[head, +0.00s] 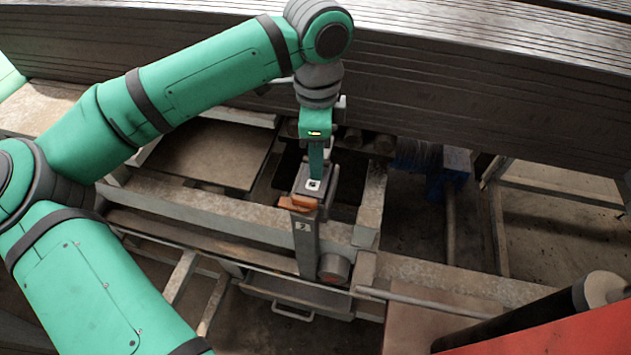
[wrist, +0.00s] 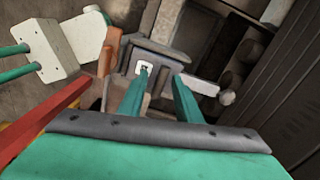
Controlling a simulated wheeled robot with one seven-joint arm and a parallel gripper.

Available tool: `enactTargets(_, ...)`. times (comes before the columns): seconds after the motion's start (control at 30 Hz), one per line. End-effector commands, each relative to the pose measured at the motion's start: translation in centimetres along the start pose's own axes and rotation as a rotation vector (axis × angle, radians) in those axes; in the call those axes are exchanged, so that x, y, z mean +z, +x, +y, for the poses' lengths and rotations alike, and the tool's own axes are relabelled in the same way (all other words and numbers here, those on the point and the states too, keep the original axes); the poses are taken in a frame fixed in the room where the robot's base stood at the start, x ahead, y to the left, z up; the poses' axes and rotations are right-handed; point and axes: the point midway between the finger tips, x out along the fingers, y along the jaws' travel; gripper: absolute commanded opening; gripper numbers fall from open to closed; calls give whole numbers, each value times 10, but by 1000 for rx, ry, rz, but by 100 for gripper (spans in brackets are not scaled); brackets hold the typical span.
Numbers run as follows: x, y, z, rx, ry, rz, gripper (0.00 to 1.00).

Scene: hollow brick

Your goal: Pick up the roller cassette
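A grey metal block with a small white marker tag, which looks like the roller cassette (head: 328,192), sits at the top of an upright grey post beside an orange-brown piece. In the wrist view the cassette (wrist: 165,52) lies just beyond the fingertips, its tag near the left finger. My gripper (head: 316,172) points down at the cassette from above. In the wrist view my gripper (wrist: 161,80) has its two green fingers apart, with a gap between them. I cannot tell whether the fingers touch the cassette. Its underside is hidden.
The orange-brown piece (head: 299,203) adjoins the cassette. A grey post (head: 306,245) with a round knob (head: 334,268) stands below. Metal frame beams (head: 230,232) surround it. A large ribbed dark wall (head: 480,100) stands close behind. A red panel (head: 570,335) and dark roller are at lower right.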

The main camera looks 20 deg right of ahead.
Motion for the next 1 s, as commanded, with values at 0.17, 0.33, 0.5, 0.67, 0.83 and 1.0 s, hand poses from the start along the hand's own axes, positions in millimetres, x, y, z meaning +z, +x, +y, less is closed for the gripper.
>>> enactTargets(0.17,0,0,0,0,0,0,2)
enactTargets(0.33,0,0,0,0,-1,0,0)
enactTargets(0.5,0,-1,0,-1,-1,1,0)
enactTargets(0.67,0,-1,0,-1,-2,1,0)
enactTargets(0.83,0,-1,0,-1,-3,1,0)
enactTargets(1.0,0,-1,0,-1,-3,2,0)
